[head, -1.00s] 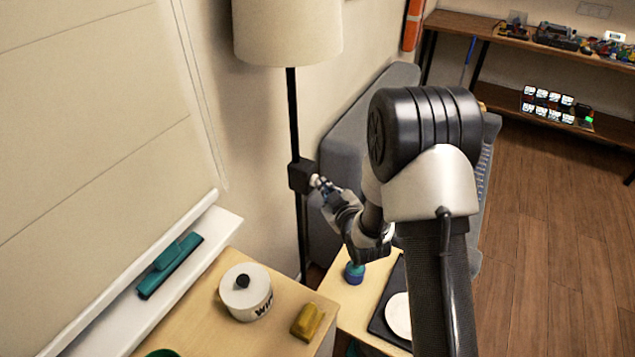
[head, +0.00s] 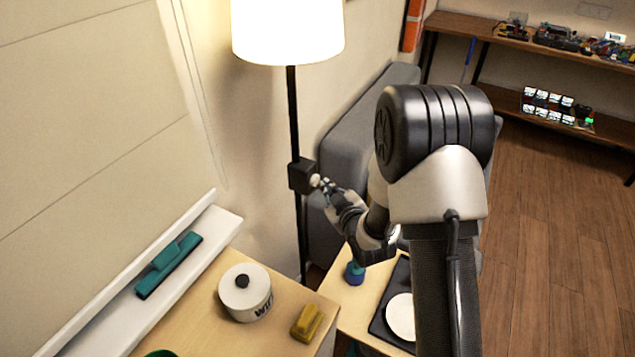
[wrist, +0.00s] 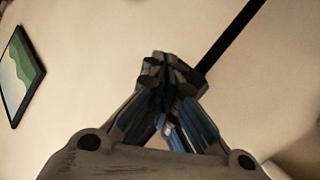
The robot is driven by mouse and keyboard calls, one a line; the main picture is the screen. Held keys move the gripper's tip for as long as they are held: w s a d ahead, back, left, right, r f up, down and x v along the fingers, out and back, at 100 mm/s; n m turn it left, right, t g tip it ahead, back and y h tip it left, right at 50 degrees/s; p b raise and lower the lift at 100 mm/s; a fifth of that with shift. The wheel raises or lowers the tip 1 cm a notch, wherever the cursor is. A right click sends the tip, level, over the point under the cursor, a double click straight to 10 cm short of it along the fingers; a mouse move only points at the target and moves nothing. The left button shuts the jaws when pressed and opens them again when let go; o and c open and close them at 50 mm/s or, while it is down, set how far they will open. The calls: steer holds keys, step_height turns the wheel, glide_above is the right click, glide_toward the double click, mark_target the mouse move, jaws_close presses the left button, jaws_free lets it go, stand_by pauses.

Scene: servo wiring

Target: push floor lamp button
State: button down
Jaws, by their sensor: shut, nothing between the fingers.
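The floor lamp has a cylindrical shade (head: 287,30), glowing bright white, on a thin black pole (head: 293,110). A black switch box (head: 302,176) sits on the pole, with a small pale round button (head: 315,180) on its right side. My gripper (head: 325,184) is shut and empty, its tip at the button; whether it touches is hard to tell.
Below are a wooden table with a white lidded pot (head: 245,292) and a yellow block (head: 307,322), and a windowsill with a teal object (head: 168,264). A grey padded seat (head: 350,130) stands behind my arm. Open floor lies right.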

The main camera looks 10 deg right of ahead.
steer(key=s+d+b, duration=0.1)
steer(key=s+d, duration=0.2)
steer(key=d, duration=0.2)
steer(key=shift+s, duration=0.25)
stand_by(0.5)
steer(key=s+d+r+m+g+h, duration=0.2)
steer(key=s+r+m+g+h, duration=0.25)
steer(key=s+r, duration=0.75)
steer(key=s+a+r+m+g+y, duration=0.1)
steer(key=s+a+r+g, duration=0.1)
steer(key=s, duration=0.9)
steer(key=s+a+r+m+g, duration=0.2)
steer(key=s+g, duration=0.1)
steer(key=s, duration=0.8)
steer(key=shift+a+r+y, duration=0.15)
steer(key=shift+r+y, duration=0.15)
steer(key=shift+y, duration=0.05)
